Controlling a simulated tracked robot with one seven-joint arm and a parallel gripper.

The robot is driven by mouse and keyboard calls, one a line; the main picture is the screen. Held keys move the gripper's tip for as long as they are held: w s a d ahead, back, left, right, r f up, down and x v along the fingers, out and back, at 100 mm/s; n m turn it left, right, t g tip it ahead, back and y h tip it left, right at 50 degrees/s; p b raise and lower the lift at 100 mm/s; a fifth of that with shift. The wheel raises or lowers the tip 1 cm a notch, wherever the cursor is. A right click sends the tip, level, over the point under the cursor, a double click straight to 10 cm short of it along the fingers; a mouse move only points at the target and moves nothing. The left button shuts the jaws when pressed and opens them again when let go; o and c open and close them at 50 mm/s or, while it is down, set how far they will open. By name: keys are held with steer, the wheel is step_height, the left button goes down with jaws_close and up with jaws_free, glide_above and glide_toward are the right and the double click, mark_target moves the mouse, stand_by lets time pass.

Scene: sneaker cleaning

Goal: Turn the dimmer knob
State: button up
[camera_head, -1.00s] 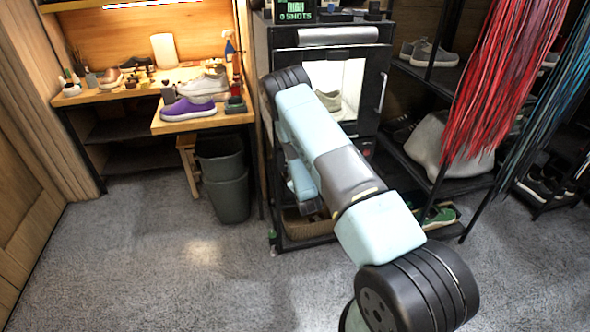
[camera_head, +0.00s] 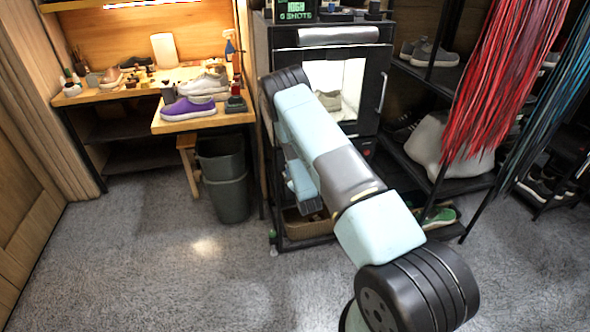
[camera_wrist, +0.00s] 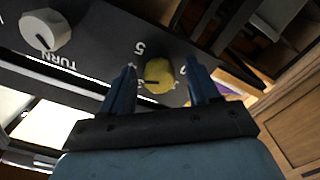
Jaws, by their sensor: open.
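In the wrist view, a round yellow knob (camera_wrist: 159,76) with a dark pointer line sits on a black panel (camera_wrist: 112,50) with white numbers around it; a "5" is readable. My gripper (camera_wrist: 160,68) is open. Its two dark blue fingers stand on either side of the yellow knob, with gaps that look small; I cannot tell whether either finger touches it. A pale grey knob (camera_wrist: 45,31) with a dark pointer is farther left on the same panel, beside the word "TURN". Which knob is the dimmer is not labelled legibly. In the head view my arm hides the gripper and both knobs.
In the head view, a black cabinet with a lit white chamber (camera_head: 349,75) holding a pale shoe stands behind my arm. A workbench (camera_head: 150,84) with a purple sneaker (camera_head: 188,108) is left, grey bins (camera_head: 229,197) below it. Shoe racks and hanging red laces (camera_head: 503,75) are right.

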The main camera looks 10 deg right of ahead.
steer(key=shift+s, duration=0.1)
steer(key=s, duration=1.3)
steer(key=shift+s, duration=0.3)
steer(key=w+r+m+g+h, duration=0.1)
steer(key=w+r+m+g, duration=0.15)
steer(key=r, duration=0.95)
steer(key=w+r+m+g, duration=0.2)
steer(key=w+r+m, duration=0.1)
steer(key=r, duration=0.9)
steer(key=s+r+g, duration=0.3)
steer(key=s+r, duration=0.7)
steer(key=r, duration=0.4)
steer(key=s+r+m+g, duration=0.1)
steer(key=s+r, duration=0.4)
steer(key=s, duration=1)
steer(key=s+r+m+g+y, duration=0.1)
steer(key=s+r+g, duration=0.3)
steer(key=s, duration=1.1)
steer(key=shift+v, duration=1.05)
